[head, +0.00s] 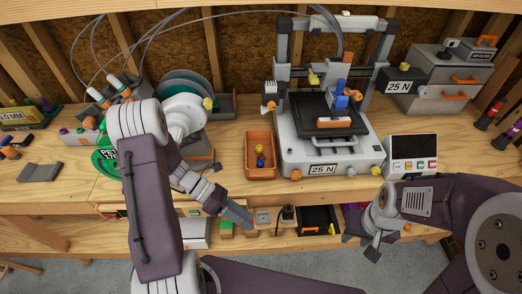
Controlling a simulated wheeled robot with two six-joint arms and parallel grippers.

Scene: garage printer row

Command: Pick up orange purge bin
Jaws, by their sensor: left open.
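The orange purge bin (260,173) stands upright on the wooden bench, just left of the 3D printer. A small yellow piece and a blue piece show inside it. My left gripper (238,213) is open, low and to the left of the bin, near the front edge of the bench, and apart from the bin. My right gripper (366,244) is at the front of the bench, right of the bin and well away from it. The angle hides whether its fingers are apart.
The 3D printer (323,162) stands close to the bin's right side, with a control box (412,153) further right. Below the bench top is a shelf with a black tray (318,221) and small items.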

